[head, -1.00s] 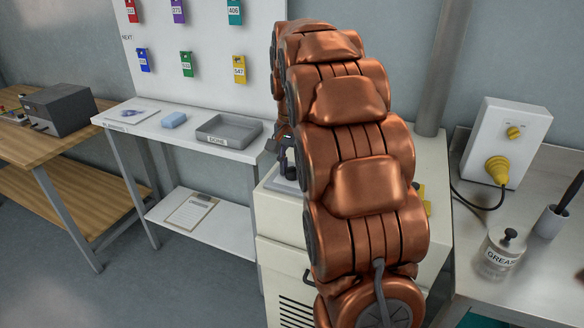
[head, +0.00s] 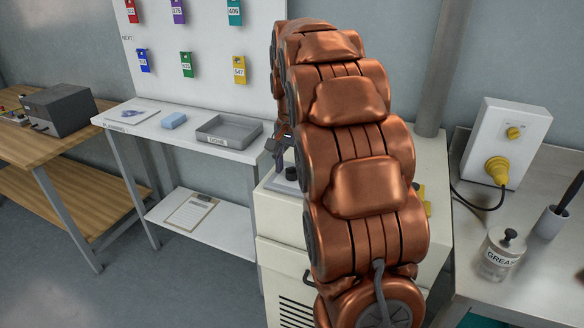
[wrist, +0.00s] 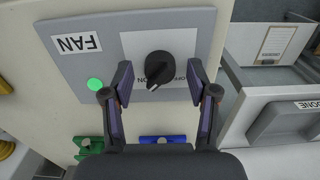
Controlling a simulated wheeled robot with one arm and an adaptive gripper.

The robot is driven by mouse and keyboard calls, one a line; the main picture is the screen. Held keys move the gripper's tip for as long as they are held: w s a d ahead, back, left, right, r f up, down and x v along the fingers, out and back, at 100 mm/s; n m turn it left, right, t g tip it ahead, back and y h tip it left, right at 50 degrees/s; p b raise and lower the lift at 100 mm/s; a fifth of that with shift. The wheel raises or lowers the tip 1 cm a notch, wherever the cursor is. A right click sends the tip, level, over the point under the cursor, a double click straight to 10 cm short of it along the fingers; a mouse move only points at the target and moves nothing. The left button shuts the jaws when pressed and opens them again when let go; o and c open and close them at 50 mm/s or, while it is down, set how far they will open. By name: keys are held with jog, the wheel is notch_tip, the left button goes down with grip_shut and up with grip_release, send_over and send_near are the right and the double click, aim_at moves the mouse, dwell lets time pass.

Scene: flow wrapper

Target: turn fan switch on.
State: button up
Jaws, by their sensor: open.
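The fan switch is a black rotary knob (wrist: 159,68) on a grey panel (wrist: 70,55) with an upside-down FAN label (wrist: 76,44). Its white pointer mark faces down and slightly left in the wrist view, by the ON lettering; the OFF lettering is to its right, partly covered. A round green light (wrist: 95,84) on the panel looks lit. My gripper (wrist: 160,82) is open, one finger on each side of the knob, with visible gaps. In the head view my arm hides most of the panel; the knob (head: 291,173) shows at its left edge.
A grey tray marked DONE (head: 229,130) sits on the white side table left of the machine. A grease jar (head: 499,253) and a white box with yellow plug (head: 507,142) are at right. Green (wrist: 88,146) and blue (wrist: 162,139) pieces lie near the fingers.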

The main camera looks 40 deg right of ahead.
aim_at(292, 168)
notch_tip(292, 168, up, 12)
dwell(0.7)
jog(key=shift+f, duration=0.1)
jog(key=shift+a, duration=0.1)
dwell(0.4)
jog(key=s+a+f+n+p, duration=0.2)
jog(key=s+a+f+n, duration=0.2)
jog(key=s+a, duration=0.3)
jog(key=s+a+f+n+g+p, duration=0.1)
jog(key=s+a+f+n, duration=0.3)
jog(key=s, duration=0.9)
jog(key=s+a+f+n+p, duration=0.3)
jog(key=s+a+f+n, duration=0.1)
jog(key=s+a, duration=0.6)
jog(key=shift+f+g, duration=0.4)
jog(key=shift+f, duration=0.05)
jog(key=shift+a, duration=0.1)
